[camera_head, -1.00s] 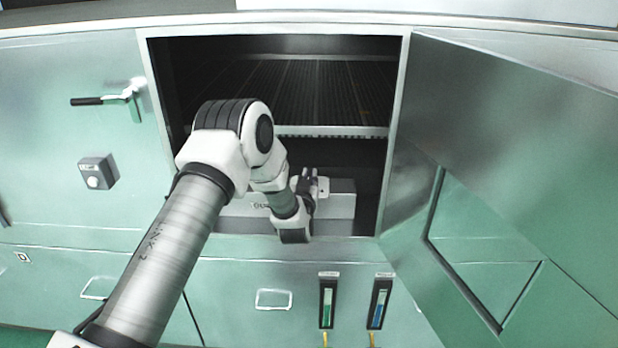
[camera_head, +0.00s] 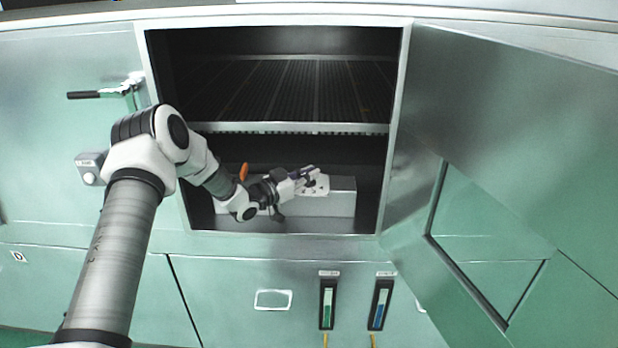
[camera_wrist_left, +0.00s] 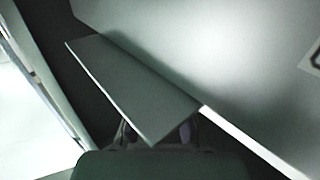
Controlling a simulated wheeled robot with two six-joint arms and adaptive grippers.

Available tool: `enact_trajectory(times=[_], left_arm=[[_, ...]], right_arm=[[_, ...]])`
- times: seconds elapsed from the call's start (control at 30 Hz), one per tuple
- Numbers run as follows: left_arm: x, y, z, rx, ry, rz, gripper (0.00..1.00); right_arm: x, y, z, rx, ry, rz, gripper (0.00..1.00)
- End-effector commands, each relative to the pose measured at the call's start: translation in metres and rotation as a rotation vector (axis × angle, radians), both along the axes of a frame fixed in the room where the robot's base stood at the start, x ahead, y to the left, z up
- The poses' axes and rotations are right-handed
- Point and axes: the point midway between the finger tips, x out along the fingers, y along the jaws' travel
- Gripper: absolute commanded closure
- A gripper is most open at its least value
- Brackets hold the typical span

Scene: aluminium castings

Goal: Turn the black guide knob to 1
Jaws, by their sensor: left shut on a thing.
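A long grey box (camera_head: 342,197) sits low inside the open cabinet. My left gripper (camera_head: 309,178) reaches in from the left and is at the top of this box. In the left wrist view a dark bar (camera_wrist_left: 130,88), which looks like the black guide knob, stands on a pale grey face. My left gripper's fingertips (camera_wrist_left: 157,134) are at the near end of this bar, shut on it and mostly hidden. The knob's pointing and the number it stands at cannot be read. My right gripper is not in view.
A ribbed shelf (camera_head: 300,128) spans the cabinet above my left gripper. The cabinet door (camera_head: 520,130) stands open at the right. An orange piece (camera_head: 243,172) shows beside my left wrist. A marking (camera_wrist_left: 315,57) is cut off at the wrist view's right edge.

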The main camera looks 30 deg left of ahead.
Motion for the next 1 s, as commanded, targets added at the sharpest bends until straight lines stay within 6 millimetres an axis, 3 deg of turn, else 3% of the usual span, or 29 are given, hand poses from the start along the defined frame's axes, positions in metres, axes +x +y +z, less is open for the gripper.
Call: enact_trajectory(times=[0.4, 0.93, 0.97, 1.0], left_arm=[[0.0002, 0.0001, -0.0005, 0.002, -0.001, -0.203, 1.0], [0.0002, -0.0005, 0.0, 0.0, 0.0, -0.228, 1.0], [0.0001, -0.0006, 0.0001, -0.001, -0.001, -0.228, 0.77], [0.0002, -0.0005, 0.0001, -0.001, -0.001, -0.228, 0.63]], right_arm=[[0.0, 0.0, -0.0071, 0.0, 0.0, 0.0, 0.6], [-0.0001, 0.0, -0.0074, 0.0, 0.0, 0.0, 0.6], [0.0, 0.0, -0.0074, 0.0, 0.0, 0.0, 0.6], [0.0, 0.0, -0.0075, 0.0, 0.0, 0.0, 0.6]])
